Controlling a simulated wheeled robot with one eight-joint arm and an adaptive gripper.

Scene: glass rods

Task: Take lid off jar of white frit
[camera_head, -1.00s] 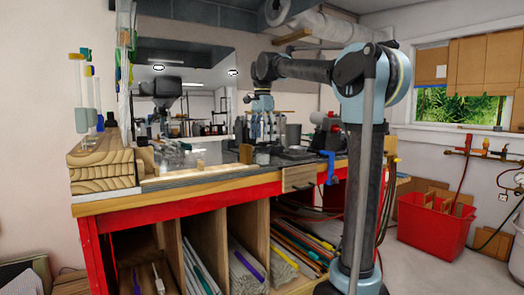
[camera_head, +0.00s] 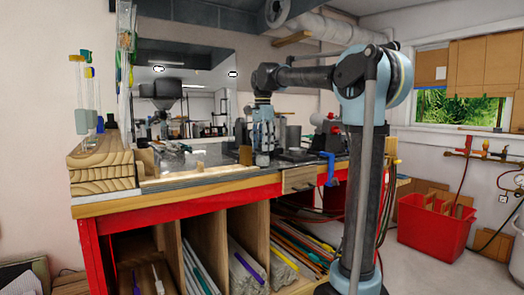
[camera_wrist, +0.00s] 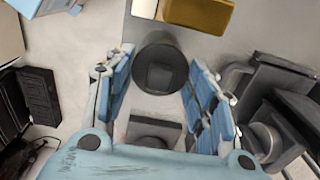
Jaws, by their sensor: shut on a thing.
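My gripper (camera_head: 263,148) points down over the workbench in the head view, with its fingers around the top of a small jar (camera_head: 262,159). In the wrist view a dark round lid (camera_wrist: 160,54) with a squarish middle lies between the blue finger pads of my gripper (camera_wrist: 160,88). The gripper is shut on the lid. The pads' exact contact with the rim is hard to make out. The jar's body is hidden beneath the lid in the wrist view, so the white frit does not show.
The workbench (camera_head: 215,178) has a wooden front edge. Dark metal equipment (camera_wrist: 270,110) stands close on the right in the wrist view. A yellow-brown block (camera_wrist: 198,13) lies beyond the lid. A blue clamp (camera_head: 327,167) is at the bench edge.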

